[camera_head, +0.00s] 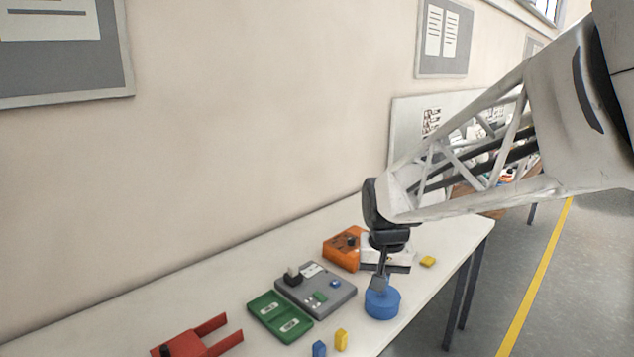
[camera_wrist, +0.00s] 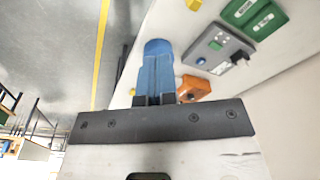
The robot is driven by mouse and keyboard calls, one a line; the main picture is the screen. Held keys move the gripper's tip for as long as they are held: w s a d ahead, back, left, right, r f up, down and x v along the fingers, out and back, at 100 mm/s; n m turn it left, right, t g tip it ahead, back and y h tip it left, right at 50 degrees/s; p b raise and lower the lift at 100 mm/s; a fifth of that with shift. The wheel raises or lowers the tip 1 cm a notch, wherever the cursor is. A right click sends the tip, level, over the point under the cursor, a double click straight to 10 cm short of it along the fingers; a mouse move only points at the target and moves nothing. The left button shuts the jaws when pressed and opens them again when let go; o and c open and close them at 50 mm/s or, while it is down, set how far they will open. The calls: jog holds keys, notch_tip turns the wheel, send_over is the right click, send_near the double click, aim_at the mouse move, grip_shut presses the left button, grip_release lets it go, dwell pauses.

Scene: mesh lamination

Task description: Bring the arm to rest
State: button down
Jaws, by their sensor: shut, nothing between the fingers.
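My gripper (camera_head: 379,284) points down over the table, with its fingers together and nothing visible between them. A round blue block (camera_head: 382,304) is directly at or below the fingertips in the head view. I cannot tell whether they touch. In the wrist view my gripper (camera_wrist: 156,62) lines up with a rounded blue shape (camera_wrist: 158,45) at its tip, partly hidden by the fingers. My arm reaches in from the upper right.
The white table (camera_head: 225,272) holds a grey panel (camera_head: 316,290), a green tray (camera_head: 280,318), an orange box (camera_head: 343,248), a red forked piece (camera_head: 200,340) and small blue and yellow blocks. A white piece (camera_head: 395,252) lies behind my gripper. The wall borders the table's back.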

jog(key=s+d, duration=0.2)
jog(key=s, duration=0.9)
jog(key=s+d+n+t, duration=0.1)
jog(key=s+d, duration=0.2)
jog(key=s, duration=0.9)
jog(key=shift+d+r, duration=0.3)
jog(key=shift+r, duration=0.1)
